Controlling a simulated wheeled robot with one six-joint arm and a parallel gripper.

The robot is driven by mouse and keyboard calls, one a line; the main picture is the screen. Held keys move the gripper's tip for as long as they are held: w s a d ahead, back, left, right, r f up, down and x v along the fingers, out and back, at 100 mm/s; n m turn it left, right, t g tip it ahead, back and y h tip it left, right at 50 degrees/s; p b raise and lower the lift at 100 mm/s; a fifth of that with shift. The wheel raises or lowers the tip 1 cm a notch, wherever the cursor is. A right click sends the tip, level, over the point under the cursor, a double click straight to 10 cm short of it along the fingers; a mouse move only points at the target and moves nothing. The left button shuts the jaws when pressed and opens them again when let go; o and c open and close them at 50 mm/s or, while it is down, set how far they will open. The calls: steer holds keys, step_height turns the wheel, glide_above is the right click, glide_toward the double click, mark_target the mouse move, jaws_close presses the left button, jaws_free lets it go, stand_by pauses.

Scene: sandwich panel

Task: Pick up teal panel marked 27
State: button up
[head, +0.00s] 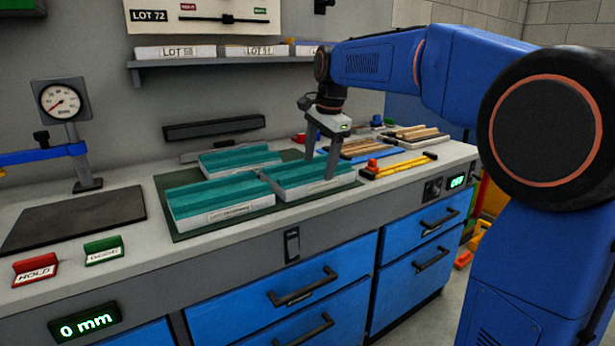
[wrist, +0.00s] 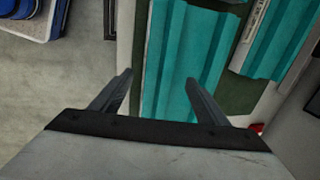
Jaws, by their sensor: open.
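Three teal ribbed panels with pale sides lie on a dark green mat (head: 180,233): a front left panel (head: 213,194), a back panel (head: 240,158) and a right panel (head: 290,175). Pale labels show on some sides, but their numbers are too small to read, so I cannot tell which is 27. My gripper (head: 319,167) points down at the right panel, open and empty. In the wrist view one panel (wrist: 178,50) runs between and beyond my gripper's fingers (wrist: 160,77), and another panel (wrist: 278,42) lies to its right. I cannot tell the fingertips' exact height.
Yellow bar (head: 398,166) and wooden strips lie right of the mat. A gauge stand (head: 62,105), dark plate (head: 75,220), red HOLD sign (head: 36,270) and green sign (head: 104,249) are on the left. A shelf (head: 210,60) hangs behind. Blue drawers (head: 300,293) are below the bench edge.

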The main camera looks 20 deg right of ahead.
steer(key=shift+x, duration=1.45)
steer(key=c, duration=1.6)
steer(key=shift+o, duration=0.2)
